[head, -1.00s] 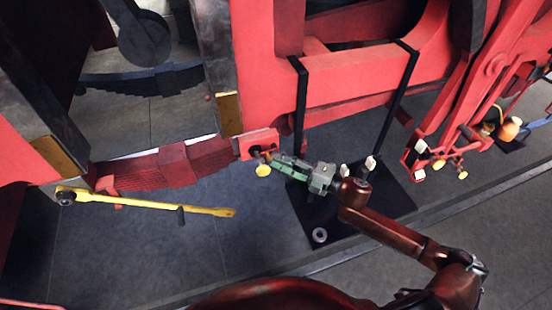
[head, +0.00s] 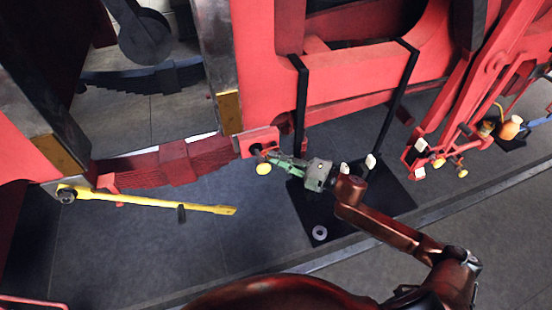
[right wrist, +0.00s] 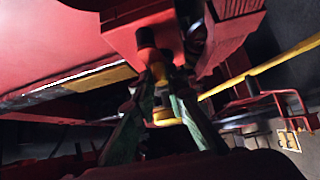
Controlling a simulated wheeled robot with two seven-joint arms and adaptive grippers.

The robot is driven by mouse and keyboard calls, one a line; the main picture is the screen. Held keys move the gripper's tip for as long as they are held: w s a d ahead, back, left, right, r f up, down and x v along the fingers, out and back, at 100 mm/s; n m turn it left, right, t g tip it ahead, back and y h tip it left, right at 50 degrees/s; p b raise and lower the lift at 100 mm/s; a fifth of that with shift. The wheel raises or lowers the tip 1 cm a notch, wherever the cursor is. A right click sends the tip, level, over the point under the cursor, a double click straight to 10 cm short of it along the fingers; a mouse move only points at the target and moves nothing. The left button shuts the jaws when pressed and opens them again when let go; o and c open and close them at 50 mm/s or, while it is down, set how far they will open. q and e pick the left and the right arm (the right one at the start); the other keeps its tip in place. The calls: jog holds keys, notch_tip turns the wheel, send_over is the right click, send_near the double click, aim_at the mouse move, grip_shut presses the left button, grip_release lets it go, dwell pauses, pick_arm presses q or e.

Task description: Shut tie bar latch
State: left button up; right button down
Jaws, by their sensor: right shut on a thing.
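The yellow tie bar (head: 150,201) hangs low at the left in the head view, its left end at a dark round joint and its right end free below the red bracket. The latch (head: 257,149), a small dark and brass fitting with a yellow knob (head: 264,168), sits on the red bracket (head: 258,140). My right gripper (head: 270,154) has its green fingers shut at the latch fitting. In the right wrist view the fingertips (right wrist: 160,85) close around its stem, with the yellow knob (right wrist: 166,118) between the fingers. The fingers hide part of the latch. My left gripper is not in view.
A small ring (head: 320,232) lies on the plate. Red linkage with yellow knobs (head: 438,163) is further right. The grey floor (head: 150,250) below the tie bar is clear.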

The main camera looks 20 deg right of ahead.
jog(key=shift+m+t+y+b, duration=0.3)
jog(key=shift+m+t+b, duration=0.15)
jog(key=shift+b, duration=0.35)
jog(key=c, duration=1.9)
grip_release()
jog(key=shift+c, duration=0.2)
jog(key=v, duration=1.2)
